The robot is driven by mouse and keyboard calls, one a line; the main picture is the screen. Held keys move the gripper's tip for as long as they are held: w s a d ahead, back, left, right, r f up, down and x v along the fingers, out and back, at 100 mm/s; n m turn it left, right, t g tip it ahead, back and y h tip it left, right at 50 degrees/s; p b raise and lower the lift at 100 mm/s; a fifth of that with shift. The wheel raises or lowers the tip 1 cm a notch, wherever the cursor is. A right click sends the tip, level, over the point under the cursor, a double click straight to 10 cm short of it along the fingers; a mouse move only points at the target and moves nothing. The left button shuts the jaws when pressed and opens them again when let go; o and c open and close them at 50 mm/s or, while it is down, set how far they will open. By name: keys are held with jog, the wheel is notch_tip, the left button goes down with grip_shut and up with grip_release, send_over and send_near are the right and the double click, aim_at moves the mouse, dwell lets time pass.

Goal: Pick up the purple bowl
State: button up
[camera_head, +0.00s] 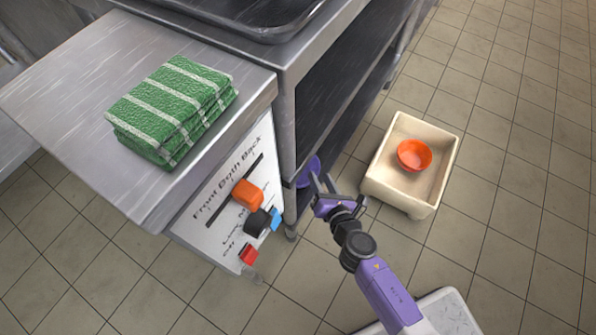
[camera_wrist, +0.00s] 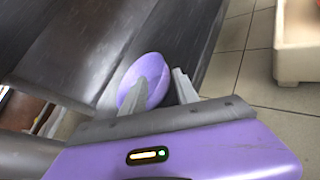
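The purple bowl (camera_head: 308,169) is at the lower shelf's near end in the metal unit, partly hidden by my gripper in the head view. In the wrist view the bowl (camera_wrist: 139,76) is tilted, with its round face toward the camera. My gripper (camera_head: 323,178) is at the bowl's right side. In the wrist view the fingers of my gripper (camera_wrist: 166,64) stand apart. The left finger overlaps the bowl, and the right finger is just outside its right rim. I cannot tell whether either finger touches it.
A cream crate (camera_head: 377,184) with an orange bowl (camera_head: 414,155) in it stands on the tiled floor at right. A folded green striped towel (camera_head: 170,108) lies on the metal counter (camera_head: 60,95). Coloured knobs (camera_head: 247,194) stick out from the front panel. Floor beyond the crate is clear.

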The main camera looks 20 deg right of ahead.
aim_at(316, 168)
jog(key=shift+d+b+x, duration=0.15)
jog(key=shift+b+x, duration=0.15)
jog(key=shift+x, duration=1.3)
jog(key=shift+d+b+x, duration=0.15)
jog(key=shift+b+x, duration=0.15)
jog(key=shift+x, duration=1.3)
jog(key=shift+s, duration=0.1)
grip_shut()
